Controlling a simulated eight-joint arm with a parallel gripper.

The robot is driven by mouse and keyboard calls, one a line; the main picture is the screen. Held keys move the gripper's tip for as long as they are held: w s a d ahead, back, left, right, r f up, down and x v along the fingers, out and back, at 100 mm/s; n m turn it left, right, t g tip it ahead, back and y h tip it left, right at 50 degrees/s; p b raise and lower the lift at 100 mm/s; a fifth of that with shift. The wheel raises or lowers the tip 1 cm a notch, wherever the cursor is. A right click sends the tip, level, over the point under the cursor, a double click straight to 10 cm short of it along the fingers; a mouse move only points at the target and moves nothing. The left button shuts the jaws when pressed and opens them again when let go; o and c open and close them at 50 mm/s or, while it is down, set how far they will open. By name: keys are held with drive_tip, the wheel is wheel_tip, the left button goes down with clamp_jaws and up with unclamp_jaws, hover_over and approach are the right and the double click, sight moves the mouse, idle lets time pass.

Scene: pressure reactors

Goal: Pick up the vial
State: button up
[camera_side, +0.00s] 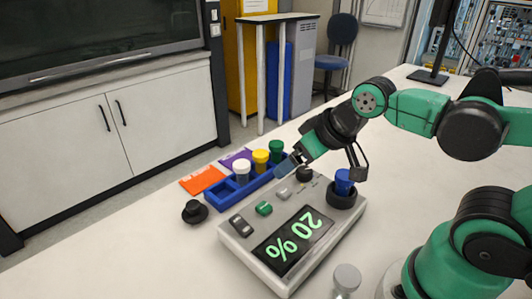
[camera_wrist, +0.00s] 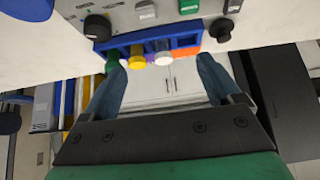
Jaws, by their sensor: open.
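A blue rack (camera_side: 222,193) holds a white-capped vial (camera_side: 243,168), a yellow-capped vial (camera_side: 261,158) and a green-capped vial (camera_side: 276,148). In the wrist view the green (camera_wrist: 113,57), yellow (camera_wrist: 137,58) and white (camera_wrist: 163,56) caps stand in a row. A blue-capped vial (camera_side: 343,181) sits in a dark round holder on the grey reactor panel. My gripper (camera_side: 287,167) is open and empty, close to the rack near the reactor's back edge. In the wrist view its two fingers (camera_wrist: 160,64) are spread wide, with the rack beyond them.
The reactor panel (camera_side: 232,239) has knobs, buttons and a display reading 20%. A small black round object (camera_side: 194,211) stands left of it, and a silver cylinder (camera_side: 346,278) in front. Orange (camera_side: 203,180) and purple (camera_side: 234,157) cards lie behind the rack. The front-left table is clear.

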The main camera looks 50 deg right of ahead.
sight(346, 175)
drive_tip(key=s+d+g, duration=0.1)
drive_tip(key=d+g, duration=0.1)
drive_tip(key=s+d+g, duration=0.2)
drive_tip(key=d, duration=0.1)
drive_tip(key=s+d+g, duration=0.1)
drive_tip(key=d+g, duration=0.2)
drive_tip(key=shift+s+d+f+n, duration=0.2)
drive_tip(key=shift+s+f+n, duration=0.1)
drive_tip(key=shift+s+n, duration=0.1)
drive_tip(key=shift+s+d+f, duration=0.1)
drive_tip(key=shift+f, duration=2.7)
clamp_jaws()
drive_tip(key=shift+r, duration=0.2)
